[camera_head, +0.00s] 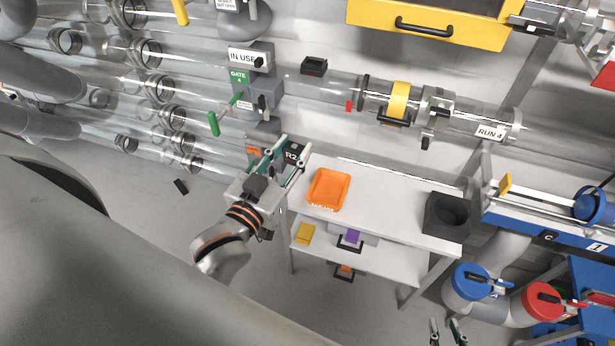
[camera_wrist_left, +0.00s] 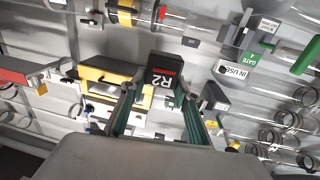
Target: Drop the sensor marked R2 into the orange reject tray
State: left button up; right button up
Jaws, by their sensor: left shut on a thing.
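My left gripper (camera_head: 292,146) is shut on a small black sensor marked R2 (camera_head: 292,153). It holds the sensor up to the left of the orange reject tray (camera_head: 313,203), apart from it in the picture. In the left wrist view, the R2 sensor (camera_wrist_left: 163,72) sits between the green-padded fingertips (camera_wrist_left: 158,95), with its label and a red strip showing. The tray lies on the white bench and looks empty. My right gripper (camera_head: 446,325) shows only its fingertips at the bottom edge, apart and with nothing seen between them.
The white bench (camera_head: 395,205) has clear room right of the tray, up to a dark box with a round opening (camera_head: 447,216). Clear tubes run behind it, with a GATE 4 unit (camera_head: 239,77) and an IN USE sign (camera_head: 243,56). A yellow block (camera_head: 305,234) lies on the lower shelf.

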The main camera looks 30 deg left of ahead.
aim_at(325, 191)
jog(key=i+u, duration=0.7)
jog(key=k+l+z, duration=0.1)
jog(key=k+l, duration=0.35)
jog(key=l, duration=0.3)
jog(key=k+l+z, duration=0.25)
jog(key=k+l, duration=0.2)
jog(key=l, duration=0.3)
